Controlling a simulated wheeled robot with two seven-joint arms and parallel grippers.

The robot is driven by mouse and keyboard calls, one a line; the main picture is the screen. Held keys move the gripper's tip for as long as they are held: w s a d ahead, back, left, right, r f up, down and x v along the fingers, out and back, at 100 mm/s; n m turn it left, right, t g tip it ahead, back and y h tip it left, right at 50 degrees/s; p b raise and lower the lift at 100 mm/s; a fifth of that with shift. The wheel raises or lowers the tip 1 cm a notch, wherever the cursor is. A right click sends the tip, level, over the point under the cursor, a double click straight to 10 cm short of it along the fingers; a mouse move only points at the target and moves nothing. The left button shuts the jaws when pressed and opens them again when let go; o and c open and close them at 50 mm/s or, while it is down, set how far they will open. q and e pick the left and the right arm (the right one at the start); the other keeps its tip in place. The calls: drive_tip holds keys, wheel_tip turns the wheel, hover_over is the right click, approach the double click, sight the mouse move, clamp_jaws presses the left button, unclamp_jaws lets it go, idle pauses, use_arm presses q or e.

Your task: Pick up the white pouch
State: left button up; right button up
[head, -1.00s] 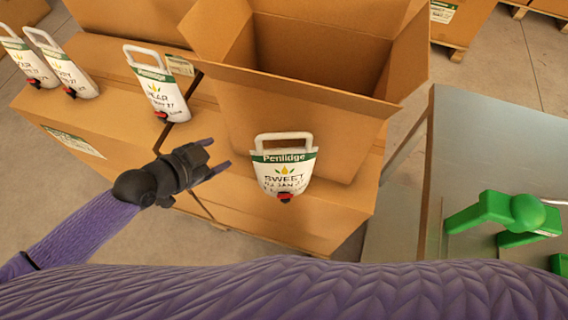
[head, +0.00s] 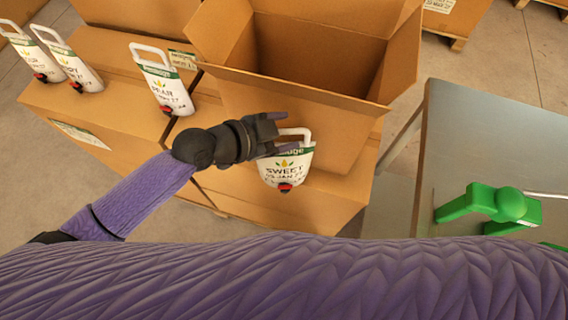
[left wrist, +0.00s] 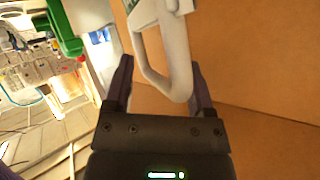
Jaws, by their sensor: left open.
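A white pouch (head: 287,170) with a green band, the word SWEET and a red tap stands upright on a cardboard box, in front of the open carton. My left gripper (head: 282,134) is at its top, by the white loop handle, and hides part of the handle and label. In the left wrist view the handle (left wrist: 168,70) reaches down between the two fingers of my left gripper (left wrist: 160,85), which are apart. I cannot tell whether a finger touches it. My right gripper is not in view.
A large open cardboard carton (head: 290,100) stands right behind the pouch. Several similar pouches, one of them nearest (head: 162,82), stand on boxes at the left. A grey table (head: 490,135) with a green device (head: 490,205) is at the right.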

use_arm(q)
clamp_jaws()
idle(1.3)
